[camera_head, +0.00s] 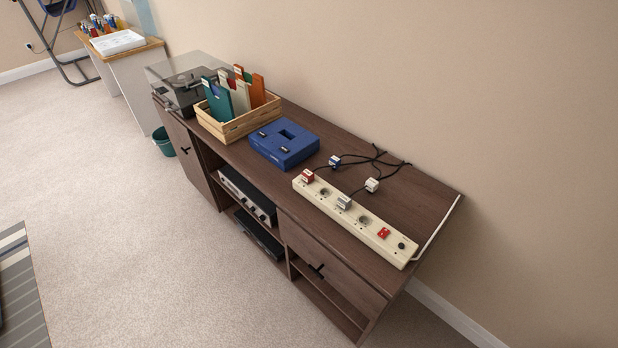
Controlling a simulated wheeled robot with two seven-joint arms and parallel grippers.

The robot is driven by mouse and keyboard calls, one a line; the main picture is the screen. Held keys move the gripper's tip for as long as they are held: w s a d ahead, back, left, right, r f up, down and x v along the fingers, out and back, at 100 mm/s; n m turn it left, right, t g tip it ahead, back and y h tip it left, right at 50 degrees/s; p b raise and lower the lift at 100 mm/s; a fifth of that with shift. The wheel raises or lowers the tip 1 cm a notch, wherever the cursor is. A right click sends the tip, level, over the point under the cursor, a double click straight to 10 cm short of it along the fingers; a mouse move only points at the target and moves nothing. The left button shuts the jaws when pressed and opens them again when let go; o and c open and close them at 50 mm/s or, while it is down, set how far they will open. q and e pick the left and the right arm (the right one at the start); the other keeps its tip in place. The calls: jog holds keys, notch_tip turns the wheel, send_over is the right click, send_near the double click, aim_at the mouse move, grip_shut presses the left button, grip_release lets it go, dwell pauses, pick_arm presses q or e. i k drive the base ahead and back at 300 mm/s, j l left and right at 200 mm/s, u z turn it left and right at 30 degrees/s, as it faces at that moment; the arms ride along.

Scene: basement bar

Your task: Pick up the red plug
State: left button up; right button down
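The red plug (307,176) sits at the far left end of a cream power strip (372,232), which lies along the front edge of a dark brown cabinet. A black cord runs from the plug toward the back of the cabinet top. A grey-white plug (344,202) sits farther along the strip. A blue plug (334,162) and a white plug (372,185) lie on the cabinet top behind the strip. A red switch (383,232) is near the strip's right end. Neither of my grippers shows in this view.
The brown cabinet (430,198) stands against the wall. A blue box (284,143), a wooden crate (238,124) of colored sleeves and a turntable (180,85) occupy its left part. Black cords (375,158) tangle near the wall. The carpet (130,240) in front is open.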

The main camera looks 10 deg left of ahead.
aim_at(307, 175)
jog(key=i+j+z, duration=0.2)
jog(key=j+z, duration=0.2)
jog(key=j, duration=0.2)
jog(key=i+j+z, duration=0.1)
jog(key=j+z, duration=0.35)
jog(key=j, duration=0.15)
jog(key=j+z, duration=0.4)
jog(key=j, duration=0.2)
